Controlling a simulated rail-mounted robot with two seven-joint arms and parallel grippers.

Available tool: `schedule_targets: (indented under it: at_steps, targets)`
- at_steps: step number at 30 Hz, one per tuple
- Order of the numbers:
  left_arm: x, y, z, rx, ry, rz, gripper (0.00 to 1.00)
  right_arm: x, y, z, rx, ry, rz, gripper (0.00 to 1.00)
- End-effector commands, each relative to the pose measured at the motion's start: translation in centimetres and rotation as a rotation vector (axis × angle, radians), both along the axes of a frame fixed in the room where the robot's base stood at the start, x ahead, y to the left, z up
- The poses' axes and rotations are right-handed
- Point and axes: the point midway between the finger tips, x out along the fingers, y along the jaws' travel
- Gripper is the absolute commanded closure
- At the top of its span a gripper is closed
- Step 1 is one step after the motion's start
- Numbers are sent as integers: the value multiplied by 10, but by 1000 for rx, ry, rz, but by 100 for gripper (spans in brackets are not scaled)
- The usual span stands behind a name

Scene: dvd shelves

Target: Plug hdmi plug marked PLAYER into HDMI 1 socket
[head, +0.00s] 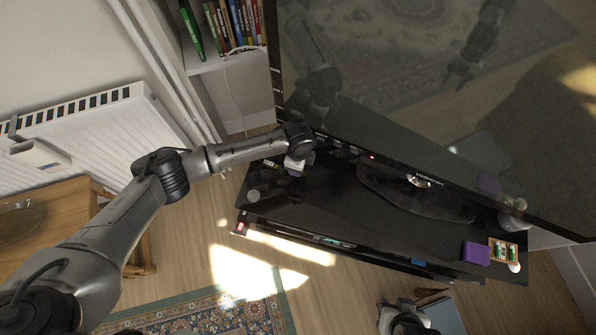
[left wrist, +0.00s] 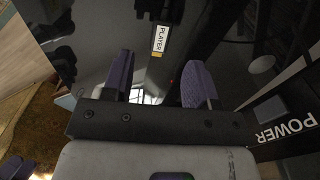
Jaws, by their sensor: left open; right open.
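The PLAYER label (left wrist: 160,40), white with a yellow end, shows in the left wrist view beneath a dark plug-like piece (left wrist: 160,10). It lies beyond the fingertips of my left gripper (left wrist: 158,78), whose purple-padded fingers are apart with nothing between them. In the head view my left gripper (head: 297,164) is over the left end of the black TV stand, beside a small white label (head: 271,163) too small to read. My right gripper (head: 402,318) is at the bottom edge, partly cut off and away from the stand. I cannot make out the HDMI 1 socket.
The large television (head: 420,110) stands on the black TV stand (head: 310,208). A POWER label (left wrist: 288,128) is close at the right of the left wrist view. A purple box (head: 476,253) and small game (head: 503,251) sit on the stand's right end. A radiator (head: 95,140) is left.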

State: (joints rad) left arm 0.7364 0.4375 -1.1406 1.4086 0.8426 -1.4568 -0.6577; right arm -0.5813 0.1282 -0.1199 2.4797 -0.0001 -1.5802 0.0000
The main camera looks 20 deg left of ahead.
Motion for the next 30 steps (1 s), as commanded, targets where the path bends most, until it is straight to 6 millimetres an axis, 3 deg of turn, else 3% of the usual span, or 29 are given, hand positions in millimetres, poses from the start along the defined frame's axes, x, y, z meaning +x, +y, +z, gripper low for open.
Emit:
schedule_targets:
  at_steps: [7,16,24,30]
  targets:
    - [0,0,-12,1,1,0,47,0,0,-5,1,-1,-1,57]
    - [0,0,-50,2,2,1,47,1,2,-19,8,-1,-6,57]
    - [0,0,-53,0,0,0,47,1,4,-19,12,-1,-8,57]
    - [0,0,-53,1,0,0,64,1,3,-18,12,-1,-8,57]
